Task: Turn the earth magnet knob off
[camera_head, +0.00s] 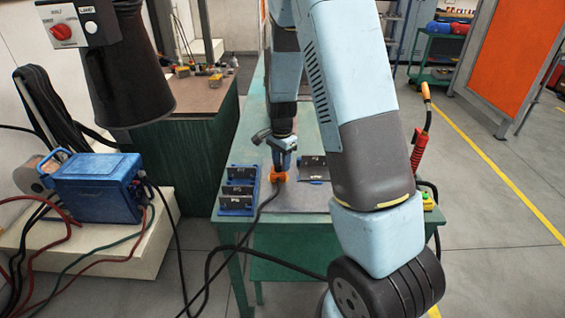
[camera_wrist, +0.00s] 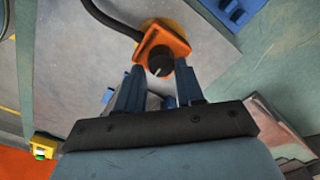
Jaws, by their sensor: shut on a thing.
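The earth magnet (camera_wrist: 152,45) is an orange block with a black cable, lying on the grey plate of the green table. It also shows as a small orange patch in the head view (camera_head: 278,177). Its round black knob (camera_wrist: 160,62) has a pale pointer line and faces my wrist camera. My gripper (camera_wrist: 161,76) reaches down over the magnet, with one dark finger on each side of the knob, shut on it. In the head view my gripper (camera_head: 283,164) hides the knob.
A blue rack with dark plates (camera_head: 238,190) stands left of the magnet, and another dark plate (camera_head: 313,166) lies right of it. The black cable (camera_head: 254,218) runs off the table's front edge. A red-handled torch (camera_head: 419,148) stands at the right edge.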

